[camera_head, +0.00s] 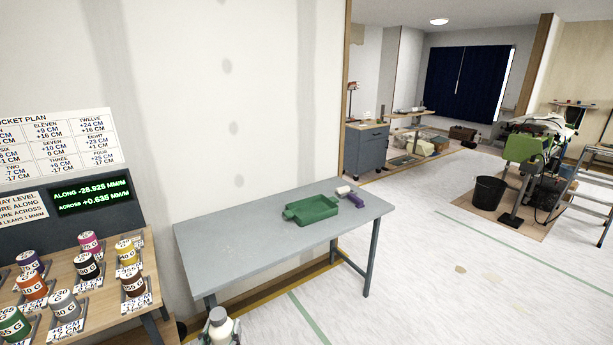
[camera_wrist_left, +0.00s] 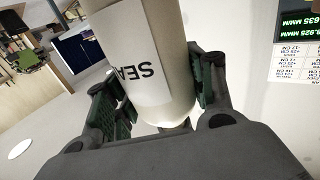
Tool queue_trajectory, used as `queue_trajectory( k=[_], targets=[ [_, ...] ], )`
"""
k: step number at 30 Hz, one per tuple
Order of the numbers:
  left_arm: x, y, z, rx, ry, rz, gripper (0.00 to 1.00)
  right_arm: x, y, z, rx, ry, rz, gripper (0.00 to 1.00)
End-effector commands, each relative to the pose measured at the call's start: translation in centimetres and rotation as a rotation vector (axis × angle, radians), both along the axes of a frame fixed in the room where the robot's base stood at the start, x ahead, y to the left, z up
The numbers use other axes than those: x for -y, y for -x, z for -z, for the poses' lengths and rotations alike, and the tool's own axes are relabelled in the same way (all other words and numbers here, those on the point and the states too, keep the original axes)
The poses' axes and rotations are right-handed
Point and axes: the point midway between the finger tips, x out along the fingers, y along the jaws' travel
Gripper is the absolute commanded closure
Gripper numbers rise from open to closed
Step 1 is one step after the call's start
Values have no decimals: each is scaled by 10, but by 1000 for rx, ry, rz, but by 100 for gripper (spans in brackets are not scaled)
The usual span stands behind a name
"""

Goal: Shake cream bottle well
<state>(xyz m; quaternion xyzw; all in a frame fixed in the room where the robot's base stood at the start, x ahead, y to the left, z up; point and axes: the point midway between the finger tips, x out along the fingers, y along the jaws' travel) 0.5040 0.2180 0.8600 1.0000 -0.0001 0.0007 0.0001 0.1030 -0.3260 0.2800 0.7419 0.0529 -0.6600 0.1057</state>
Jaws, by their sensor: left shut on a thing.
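In the left wrist view the cream bottle (camera_wrist_left: 150,60) fills the middle, with a white label reading "SEA" in part. My left gripper (camera_wrist_left: 160,90) is shut on the bottle, with a dark green finger pad on each side. In the head view only a little of my left gripper (camera_head: 208,341) shows beside the bottle. My right gripper is not in view.
At left, a wooden stand (camera_head: 85,312) holds several colored, labelled weights below a green-lit display (camera_head: 92,194). Open floor lies to the right.

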Motion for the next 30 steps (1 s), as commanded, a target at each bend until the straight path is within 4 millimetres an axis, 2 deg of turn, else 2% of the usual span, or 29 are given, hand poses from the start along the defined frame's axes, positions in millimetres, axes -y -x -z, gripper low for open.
queue_trajectory(
  k=[12,15,20,30],
  targets=[
    [0,0,-63,4,1,-1,84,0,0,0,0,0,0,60],
    [-1,0,-71,1,1,-1,84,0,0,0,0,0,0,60],
    [0,0,-64,-2,-1,1,84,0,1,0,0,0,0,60],
    [0,0,-13,-1,-1,1,84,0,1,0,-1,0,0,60]
  ],
)
